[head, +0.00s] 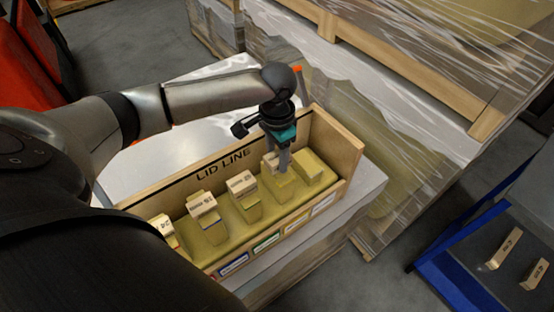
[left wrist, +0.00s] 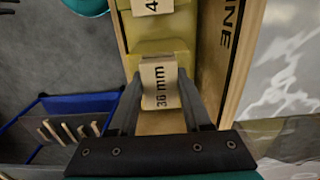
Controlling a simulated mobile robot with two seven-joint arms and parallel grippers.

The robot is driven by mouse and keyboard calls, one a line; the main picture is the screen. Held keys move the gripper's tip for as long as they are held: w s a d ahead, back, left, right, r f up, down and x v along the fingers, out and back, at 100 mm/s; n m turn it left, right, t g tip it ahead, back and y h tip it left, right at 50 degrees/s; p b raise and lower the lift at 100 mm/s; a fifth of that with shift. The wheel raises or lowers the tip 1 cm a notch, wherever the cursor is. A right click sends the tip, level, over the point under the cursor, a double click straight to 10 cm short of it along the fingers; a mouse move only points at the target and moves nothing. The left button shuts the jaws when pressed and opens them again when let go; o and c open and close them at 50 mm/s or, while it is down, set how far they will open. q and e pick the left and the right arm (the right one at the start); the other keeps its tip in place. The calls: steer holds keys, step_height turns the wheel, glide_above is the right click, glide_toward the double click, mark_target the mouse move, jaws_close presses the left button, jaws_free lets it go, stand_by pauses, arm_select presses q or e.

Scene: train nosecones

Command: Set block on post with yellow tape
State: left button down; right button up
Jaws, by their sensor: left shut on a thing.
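My left gripper (head: 284,160) points down over the wooden box marked LID LINE (head: 345,157). It is shut on a small wooden block (head: 269,163). In the left wrist view the block (left wrist: 158,72) sits between the two fingers (left wrist: 160,98) with dark print that reads about 36 or 38 mm. The block is at the top of an olive post (head: 281,187); I cannot tell whether it rests on it. Tape on the post itself is not clear. My right gripper is not visible.
Other posts to the left carry printed blocks (head: 242,183) (head: 202,204). The rightmost post (head: 309,166) has a bare top. A blue-edged tray (head: 446,263) with loose wooden blocks (head: 505,248) stands at the right. A wrapped pallet (head: 400,140) is behind the box.

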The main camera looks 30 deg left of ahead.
mark_target(277, 156)
arm_select(q)
steer(key=shift+f, duration=0.7)
steer(key=shift+f, duration=0.1)
steer(key=shift+c, duration=1.7)
jaws_free()
step_height(277, 156, up, 12)
steer(key=shift+p, duration=0.4)
